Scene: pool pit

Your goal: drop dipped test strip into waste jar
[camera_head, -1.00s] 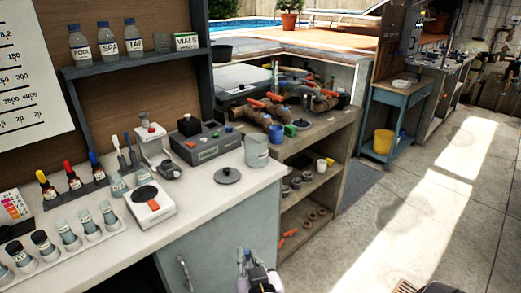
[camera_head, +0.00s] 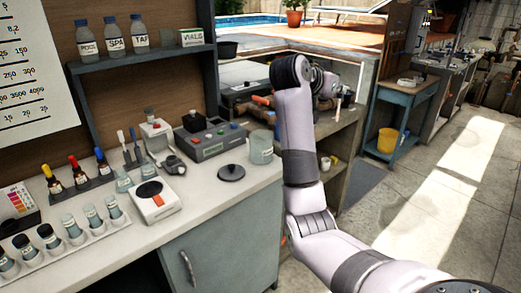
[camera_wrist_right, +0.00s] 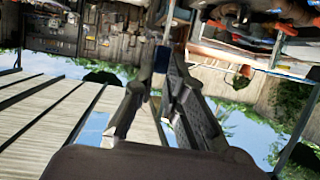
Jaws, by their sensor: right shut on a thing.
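A clear, open jar (camera_head: 261,147) stands at the right end of the white counter, and a dark round lid (camera_head: 231,173) lies on the counter beside it. My right arm is raised just right of the jar, apart from it. In the head view its wrist hides most of the hand. In the right wrist view my right gripper (camera_wrist_right: 158,82) is shut on a thin, pale strip with a dark blue part (camera_wrist_right: 161,60) by the fingertips. The strip's wet or dry state cannot be told. My left gripper is not in view.
A grey test meter (camera_head: 210,140), a white device with a dark round top (camera_head: 153,200) and a row of vials (camera_head: 75,229) fill the counter. A shelf with bottles (camera_head: 115,38) hangs behind. The floor (camera_head: 430,220) at right is clear.

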